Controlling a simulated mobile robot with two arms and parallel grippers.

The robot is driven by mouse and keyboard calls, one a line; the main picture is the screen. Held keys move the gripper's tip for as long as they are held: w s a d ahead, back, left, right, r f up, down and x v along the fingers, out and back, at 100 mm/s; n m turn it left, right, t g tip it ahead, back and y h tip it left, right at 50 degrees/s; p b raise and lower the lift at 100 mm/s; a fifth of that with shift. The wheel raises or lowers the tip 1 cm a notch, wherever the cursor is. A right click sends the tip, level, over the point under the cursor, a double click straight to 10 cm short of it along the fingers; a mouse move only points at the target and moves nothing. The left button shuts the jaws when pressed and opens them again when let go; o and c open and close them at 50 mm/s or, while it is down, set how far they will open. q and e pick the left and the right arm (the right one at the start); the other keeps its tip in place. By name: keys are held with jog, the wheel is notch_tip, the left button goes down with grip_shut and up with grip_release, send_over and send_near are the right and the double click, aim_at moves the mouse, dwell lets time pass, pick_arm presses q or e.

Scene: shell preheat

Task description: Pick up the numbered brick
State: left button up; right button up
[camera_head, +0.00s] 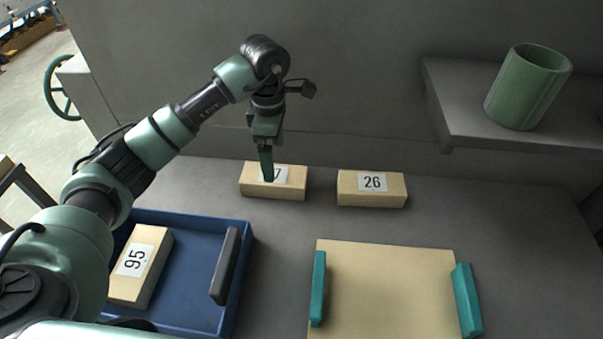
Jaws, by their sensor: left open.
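A tan brick (289,188) with a white number label lies at the back of the grey work surface. My left gripper (267,175) reaches down over it, and its finger hides most of the label; only a part of one digit shows. I cannot tell whether the finger touches the brick. A second tan brick, labelled 26 (387,199), lies to its right. A third brick, labelled 95 (151,257), lies in the blue tray (197,221) at the front left. My right gripper is not in view.
A tan board (385,290) with teal handles (467,300) lies at the front right. A green cup (527,87) stands on a grey shelf (470,115) at the upper right. The surface right of brick 26 is clear.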

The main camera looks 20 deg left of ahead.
pick_arm(q)
jog(key=shift+w+f, duration=0.1)
jog(key=shift+f, duration=0.2)
jog(key=f+p, duration=0.1)
jog(key=f, duration=0.1)
jog(key=f+p, duration=0.1)
jog(key=shift+s+a+f+p, duration=0.3)
jog(key=shift+s+a+p, duration=0.05)
jog(key=shift+a, duration=0.05)
jog(key=f, duration=0.1)
jog(key=f+p, duration=0.1)
jog(key=shift+w+d+f, duration=0.15)
jog(key=shift+w+f, duration=0.05)
jog(key=shift+f, duration=0.55)
jog(key=shift+c, duration=0.3)
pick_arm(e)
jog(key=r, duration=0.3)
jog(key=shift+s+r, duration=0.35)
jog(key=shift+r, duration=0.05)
pick_arm(q)
jog(key=c, duration=1.8)
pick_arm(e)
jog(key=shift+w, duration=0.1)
pick_arm(q)
jog(key=shift+w+r, duration=0.1)
